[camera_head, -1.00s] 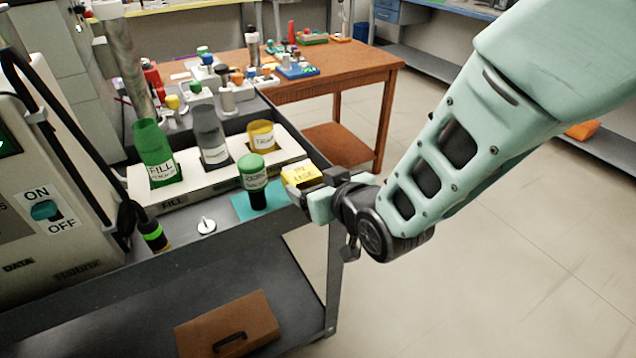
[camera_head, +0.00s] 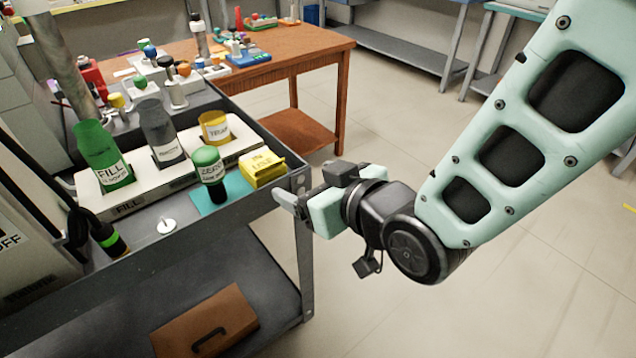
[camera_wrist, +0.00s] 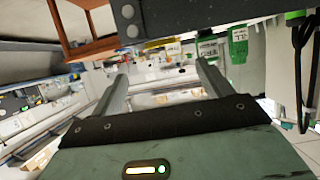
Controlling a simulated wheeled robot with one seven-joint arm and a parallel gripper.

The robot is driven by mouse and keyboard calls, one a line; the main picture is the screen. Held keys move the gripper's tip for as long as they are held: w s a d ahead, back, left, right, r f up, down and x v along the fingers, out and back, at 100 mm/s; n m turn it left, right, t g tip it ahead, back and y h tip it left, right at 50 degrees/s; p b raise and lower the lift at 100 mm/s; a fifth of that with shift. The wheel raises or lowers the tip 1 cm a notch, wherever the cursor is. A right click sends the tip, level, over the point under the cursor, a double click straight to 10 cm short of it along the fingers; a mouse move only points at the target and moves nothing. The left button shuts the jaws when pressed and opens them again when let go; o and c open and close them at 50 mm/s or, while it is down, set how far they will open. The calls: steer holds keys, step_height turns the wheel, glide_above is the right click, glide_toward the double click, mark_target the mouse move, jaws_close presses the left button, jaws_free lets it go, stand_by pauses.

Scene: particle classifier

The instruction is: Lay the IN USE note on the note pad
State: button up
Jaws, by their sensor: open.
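The yellow IN USE note (camera_head: 263,168) looks like a small block with a lettered top. It sits at the cart's right edge, beside or on the right end of a flat teal pad (camera_head: 207,203); I cannot tell how much they overlap. The teal pad appears to be the note pad. My gripper (camera_head: 289,190) is open and empty, just right of the note and apart from it. In the wrist view the yellow note (camera_wrist: 161,43) shows beyond and between my open fingers (camera_wrist: 163,75).
A green-capped ZERO bottle (camera_head: 210,176) stands on the teal pad. Left of it, a white FILL rack (camera_head: 155,190) holds green, grey and yellow containers. A white pin-like piece (camera_head: 167,226) lies on the cart (camera_head: 190,240). Open floor lies right of the cart.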

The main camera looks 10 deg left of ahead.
steer(key=shift+s+d+r, duration=0.1)
steer(key=shift+s+d, duration=0.05)
steer(key=shift+d, duration=0.05)
steer(key=s+d+g+h, duration=0.3)
steer(key=s+d, duration=0.1)
steer(key=d, duration=0.3)
steer(key=s+d+m+g+h, duration=0.1)
steer(key=s+d+g+h, duration=0.1)
steer(key=s+d, duration=0.3)
steer(key=s+d+r+m+g+h, duration=0.1)
steer(key=s+d+g+h, duration=0.2)
steer(key=d, duration=0.7)
steer(key=shift+s+d+g+h, duration=0.2)
steer(key=shift+s+g+h, duration=0.1)
steer(key=shift+s+h, duration=0.45)
steer(key=shift+w+r, duration=0.1)
step_height(320, 180, up, 10)
steer(key=p, duration=1)
